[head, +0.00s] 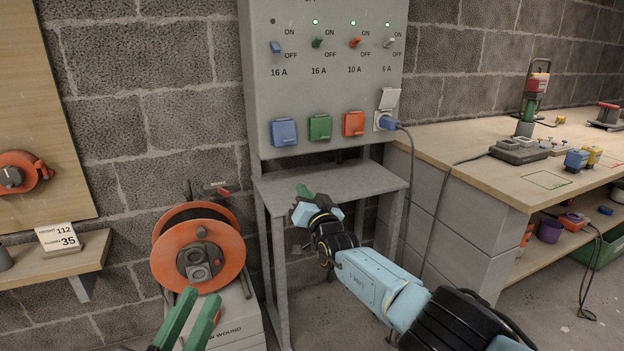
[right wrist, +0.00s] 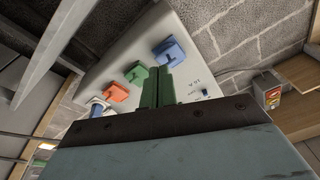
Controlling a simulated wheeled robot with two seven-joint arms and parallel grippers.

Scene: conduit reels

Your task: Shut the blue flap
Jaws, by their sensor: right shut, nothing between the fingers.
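The blue flap (head: 283,133) is leftmost in the row of socket flaps on the grey panel (head: 325,85). It appears to lie down over its socket; whether it is fully shut I cannot tell. It also shows in the right wrist view (right wrist: 170,50), just beyond and right of the fingertips. My right gripper (head: 304,191) is shut and empty, in front of and below the panel; its green fingers also show in the right wrist view (right wrist: 157,84). My left gripper (head: 201,293) is open and empty at the lower left, in front of the orange reel.
Beside it are a green flap (head: 319,127), an orange flap (head: 353,123), and a raised grey flap (head: 388,98) over a blue plug (head: 386,121) with a cable. A narrow grey shelf (head: 330,183) juts out below. An orange reel (head: 198,248) stands left; a workbench (head: 500,165) right.

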